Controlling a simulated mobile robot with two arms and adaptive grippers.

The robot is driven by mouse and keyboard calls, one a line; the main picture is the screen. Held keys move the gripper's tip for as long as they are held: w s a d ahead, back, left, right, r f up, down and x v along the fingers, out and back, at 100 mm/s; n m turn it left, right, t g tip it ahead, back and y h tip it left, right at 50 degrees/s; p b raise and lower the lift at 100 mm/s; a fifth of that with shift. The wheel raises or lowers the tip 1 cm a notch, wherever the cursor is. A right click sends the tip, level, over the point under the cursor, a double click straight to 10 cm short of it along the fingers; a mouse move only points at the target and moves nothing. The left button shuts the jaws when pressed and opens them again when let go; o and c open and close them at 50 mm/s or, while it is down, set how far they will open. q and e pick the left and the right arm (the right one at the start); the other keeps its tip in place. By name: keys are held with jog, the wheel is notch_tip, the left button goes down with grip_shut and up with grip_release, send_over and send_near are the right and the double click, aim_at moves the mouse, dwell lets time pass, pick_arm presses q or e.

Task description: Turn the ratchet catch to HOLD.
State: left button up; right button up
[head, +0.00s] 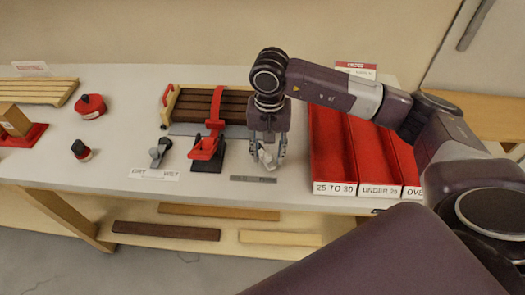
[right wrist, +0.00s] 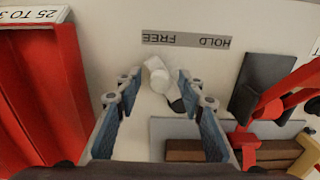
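The ratchet catch is a small whitish lever (right wrist: 160,76) with a dark part at its base. In the right wrist view it leans up and left, towards the FREE end of the grey HOLD/FREE label (right wrist: 185,39). The label (head: 253,179) also shows in the head view, along the bench's front. My right gripper (head: 268,160) points down over the catch. Its fingers (right wrist: 160,98) are open, one each side of the lever, with visible gaps. The gripper partly hides the catch in the head view. My left gripper is not in view.
A red ratchet buckle (head: 207,150) and strap over brown slats stand left of the gripper. A grey lever (head: 158,152) stands at the DRY/WET label (head: 154,175). Red labelled bins (head: 333,188) stand close on the right. The bench's front edge is near.

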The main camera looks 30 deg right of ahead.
jog(key=c, duration=0.5)
jog(key=shift+w+a+b, duration=0.1)
jog(key=shift+a+b, duration=0.2)
jog(key=shift+a, duration=0.6)
jog(key=shift+w+a+b, duration=0.35)
jog(key=shift+a+b, duration=0.05)
jog(key=shift+a, duration=0.45)
